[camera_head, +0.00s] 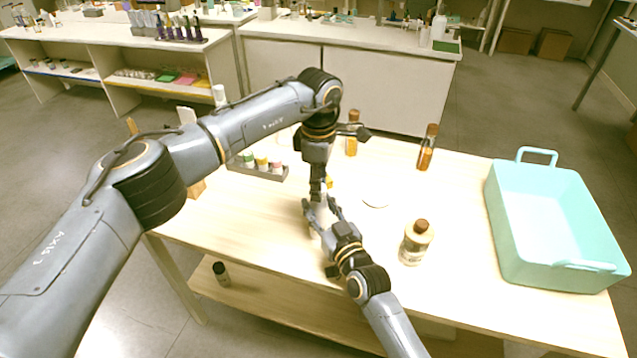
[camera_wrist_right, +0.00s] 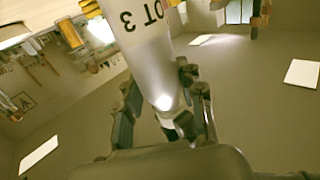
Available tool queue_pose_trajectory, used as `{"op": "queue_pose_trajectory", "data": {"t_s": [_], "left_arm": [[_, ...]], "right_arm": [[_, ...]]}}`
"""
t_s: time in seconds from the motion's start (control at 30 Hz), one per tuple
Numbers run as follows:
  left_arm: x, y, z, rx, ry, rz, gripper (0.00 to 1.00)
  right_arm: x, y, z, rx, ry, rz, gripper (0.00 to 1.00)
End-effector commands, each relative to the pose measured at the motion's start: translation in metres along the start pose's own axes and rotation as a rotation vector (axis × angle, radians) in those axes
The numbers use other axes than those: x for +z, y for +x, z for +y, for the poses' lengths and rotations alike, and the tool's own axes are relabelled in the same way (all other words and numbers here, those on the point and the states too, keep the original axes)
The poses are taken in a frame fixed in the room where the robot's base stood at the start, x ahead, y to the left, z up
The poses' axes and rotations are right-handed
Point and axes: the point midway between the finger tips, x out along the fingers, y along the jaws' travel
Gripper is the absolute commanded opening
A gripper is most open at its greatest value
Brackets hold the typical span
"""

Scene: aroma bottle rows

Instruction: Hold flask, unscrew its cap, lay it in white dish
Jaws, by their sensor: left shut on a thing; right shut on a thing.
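My left gripper (camera_head: 318,192) points down from above, shut, at the near left of the wooden table. My right gripper (camera_head: 314,211) meets it from the front right, also shut, with its fingers close to the left ones. The flask and its cap are mostly hidden between the two grippers. In the right wrist view, a pale shiny body (camera_wrist_right: 150,65) with dark lettering shows between my right fingers (camera_wrist_right: 165,115); I cannot tell its full outline. The white dish (camera_head: 375,200) lies flat on the table just right of the grippers and looks empty.
A brown-capped bottle (camera_head: 415,243) stands to the right, near the front edge. Amber bottles (camera_head: 426,152) stand at the back. A grey rack (camera_head: 262,172) with small capped jars is left of my left gripper. A turquoise basket (camera_head: 545,268) fills the table's right end.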

Motion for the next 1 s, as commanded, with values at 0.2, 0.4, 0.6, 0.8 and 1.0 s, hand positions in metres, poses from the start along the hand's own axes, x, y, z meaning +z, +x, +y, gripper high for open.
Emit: {"op": "queue_pose_trajectory", "data": {"t_s": [0.2, 0.4, 0.6, 0.8, 1.0], "left_arm": [[0.0003, -0.0006, -0.0001, 0.000, -0.449, -0.001, 0.00], [0.0006, -0.0009, -0.0002, 0.000, -0.868, -0.002, 0.00], [0.0007, -0.0010, -0.0002, 0.001, -1.286, -0.002, 0.00], [0.0008, -0.0012, -0.0002, 0.000, -1.705, -0.003, 0.00], [0.0010, -0.0015, 0.0000, 0.000, -2.091, -0.004, 0.00]], "right_arm": [[0.0005, 0.0000, -0.0001, 0.000, 0.000, -0.001, 0.00], [0.0005, 0.0000, -0.0002, 0.000, 0.000, -0.001, 0.00], [0.0005, 0.0000, -0.0003, -0.001, -0.001, -0.001, 0.00], [0.0005, -0.0001, -0.0003, -0.001, -0.001, -0.001, 0.00], [0.0005, -0.0001, -0.0004, -0.001, -0.001, -0.001, 0.00]]}}
